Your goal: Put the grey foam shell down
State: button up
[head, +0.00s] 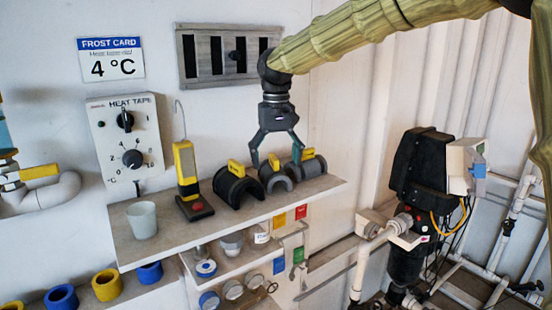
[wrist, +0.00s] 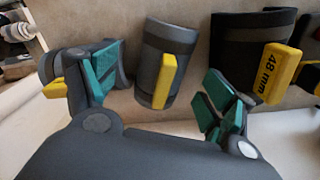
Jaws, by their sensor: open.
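A grey foam shell (head: 279,183) with a yellow handle (head: 273,161) sits on the wall shelf (head: 150,258), arched side up, in the middle of a row of three shells. My gripper (head: 276,160) hangs just above it with the fingers spread. In the wrist view the grey shell (wrist: 180,45) and its yellow handle (wrist: 164,80) lie between the open green-padded fingers of my gripper (wrist: 155,88), with a gap on both sides. Nothing is held. The shell's underside is hidden in the wrist view.
A larger black shell (head: 236,189) stands close on the left; its yellow handle reads 48 mm in the wrist view (wrist: 278,72). Another dark shell (head: 313,169) is close on the right, near a finger. A yellow lamp (head: 186,165) and a cup (head: 142,221) stand further left.

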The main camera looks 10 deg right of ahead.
aim_at(276, 157)
notch_tip(276, 157, up, 13)
jog(key=b, duration=0.4)
jog(key=shift+r, duration=0.15)
dwell(0.4)
